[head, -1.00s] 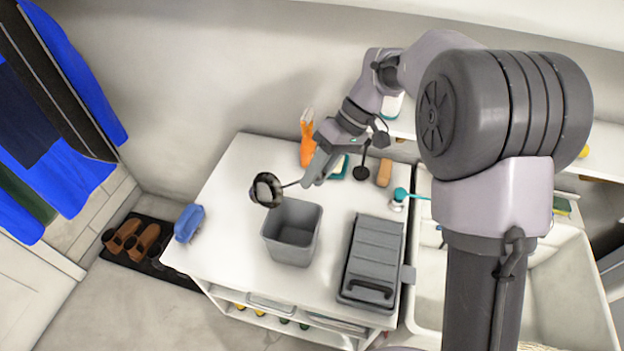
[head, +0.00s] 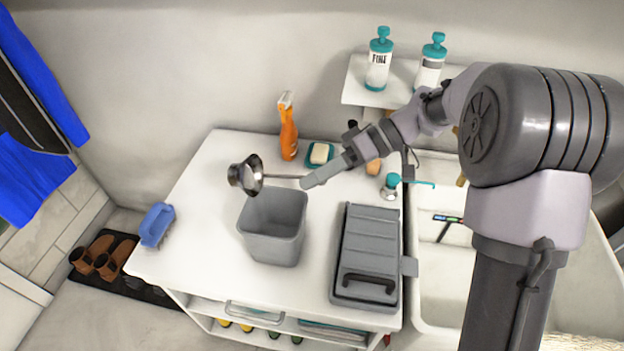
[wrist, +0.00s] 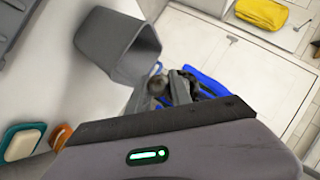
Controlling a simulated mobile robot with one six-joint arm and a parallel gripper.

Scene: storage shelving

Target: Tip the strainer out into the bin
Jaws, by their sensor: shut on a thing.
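The strainer (head: 237,175) is a dark metal bowl on a thin handle. My gripper (head: 308,182) is shut on the handle's right end and holds the strainer in the air. The bowl is tilted onto its side, its rim toward the right of the picture. The grey bin (head: 272,250) stands upright and open on the white counter. In the head view the bowl shows just beyond the bin's far left corner, apart from it. The bin also shows in the wrist view (wrist: 105,45). I cannot clearly make out the strainer there, nor what the bowl holds.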

